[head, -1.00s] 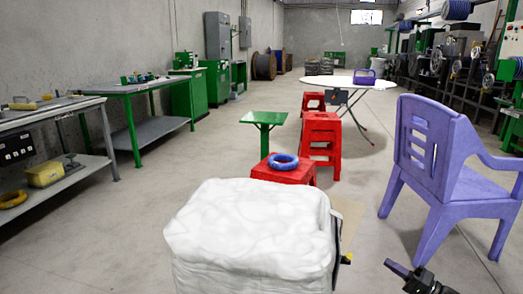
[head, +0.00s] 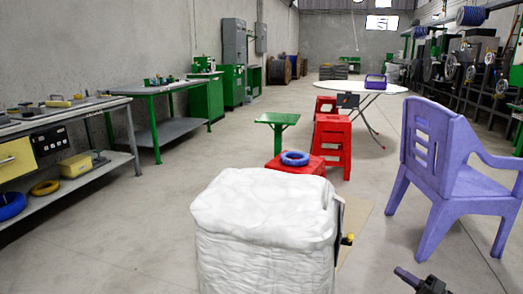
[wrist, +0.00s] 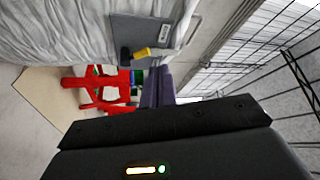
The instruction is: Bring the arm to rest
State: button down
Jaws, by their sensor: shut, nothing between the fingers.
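My gripper (head: 408,277) shows at the bottom right edge of the head view as a dark shape with a slim, greyish tip. It looks shut and empty, apart from everything around it, over open floor in front of the purple chair (head: 432,165). Most of my arm is out of the frame. In the wrist view, the black body of my gripper fills the bottom, and its fingertips cannot be made out. A blue cable coil (head: 295,158) lies on a red stool (head: 310,168) behind the white wrapped block (head: 265,225).
Workbenches (head: 60,118) line the left wall, with a blue coil (head: 10,205) on the lower shelf. A white table (head: 360,86) stands farther back. Floor is clear on the left.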

jog(key=s+a+n+g+h+p, duration=0.25)
jog(key=a+g, duration=0.45)
jog(key=a, duration=0.6)
jog(key=s+a+n+g+h+p, duration=0.1)
jog(key=s+a+n+g+p, duration=0.15)
jog(key=a+g, duration=0.7)
jog(key=s+a+r+t+h+p, duration=0.2)
jog(key=s+a+h+p, duration=0.1)
jog(key=s+a+h, duration=0.3)
jog(key=s+r+t+h+p, duration=0.3)
jog(key=s+r+h+p, duration=0.2)
jog(key=s+r, duration=1.05)
notch_tip(320, 180, up, 39)
jog(key=w+p, duration=0.2)
jog(key=p, duration=3.6)
jog(key=shift+d, duration=0.3)
jog(key=shift+w, duration=0.1)
